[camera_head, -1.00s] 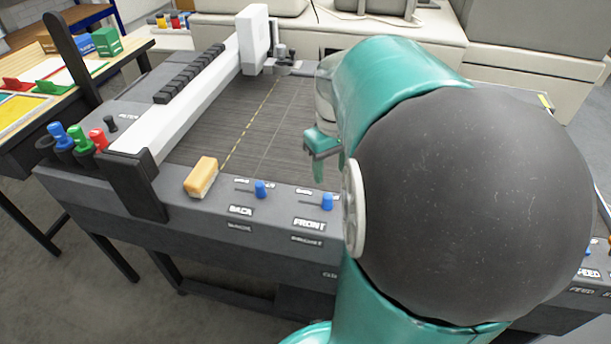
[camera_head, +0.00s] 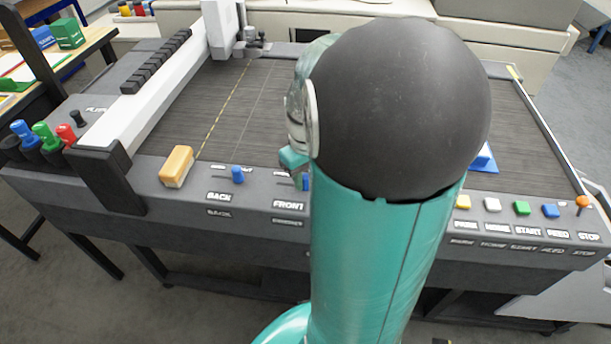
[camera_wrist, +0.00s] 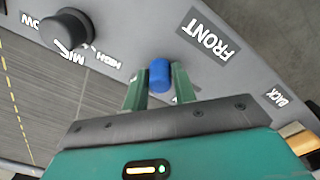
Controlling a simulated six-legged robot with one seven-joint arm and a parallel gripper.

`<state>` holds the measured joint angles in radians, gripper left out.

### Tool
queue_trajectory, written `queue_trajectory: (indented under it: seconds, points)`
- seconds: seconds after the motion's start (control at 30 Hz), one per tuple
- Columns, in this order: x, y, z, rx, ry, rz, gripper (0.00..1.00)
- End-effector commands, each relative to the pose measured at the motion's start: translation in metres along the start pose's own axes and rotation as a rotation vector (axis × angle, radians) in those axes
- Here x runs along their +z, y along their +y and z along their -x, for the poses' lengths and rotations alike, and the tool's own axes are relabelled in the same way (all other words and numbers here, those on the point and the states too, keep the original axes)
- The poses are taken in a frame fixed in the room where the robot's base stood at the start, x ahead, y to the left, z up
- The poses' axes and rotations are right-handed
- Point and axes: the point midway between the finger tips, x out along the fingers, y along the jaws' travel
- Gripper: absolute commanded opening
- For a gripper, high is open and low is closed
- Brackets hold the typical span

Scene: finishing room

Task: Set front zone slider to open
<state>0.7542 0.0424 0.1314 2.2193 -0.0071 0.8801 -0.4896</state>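The front zone slider is a blue knob (camera_wrist: 160,76) beside the FRONT label (camera_wrist: 209,34) in the wrist view. In the head view the knob (camera_head: 306,182) shows only partly, next to my gripper and arm, above the FRONT label (camera_head: 289,205). My gripper (camera_wrist: 160,82) is open, with one teal finger on each side of the knob. The gaps are narrow, and I cannot tell whether either finger touches it. In the head view my gripper (camera_head: 294,158) is mostly hidden behind my arm. The slider's slot and end marks are hidden.
A second blue knob (camera_head: 237,174) stands above the BACK label (camera_head: 219,197). A tan-yellow block (camera_head: 177,166) lies to its left. A black dial (camera_wrist: 67,29) is near the front knob. Coloured buttons (camera_head: 522,208) and an orange stop knob (camera_head: 583,203) line the right edge.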

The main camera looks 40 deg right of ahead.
Motion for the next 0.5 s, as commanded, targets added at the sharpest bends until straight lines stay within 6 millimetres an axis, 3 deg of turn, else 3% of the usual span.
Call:
queue_trajectory:
  seconds: [0.03,0.13,0.33,0.5]
  points:
    - [0.0,0.0,0.0,0.0,0.0,0.0,0.17]
    - [0.0,0.0,0.0,0.0,0.0,0.0,0.0]
    - [-0.003,-0.003,0.0,0.0,0.0,0.003,0.0]
    - [-0.021,-0.021,0.0,0.0,0.0,0.006,0.0]
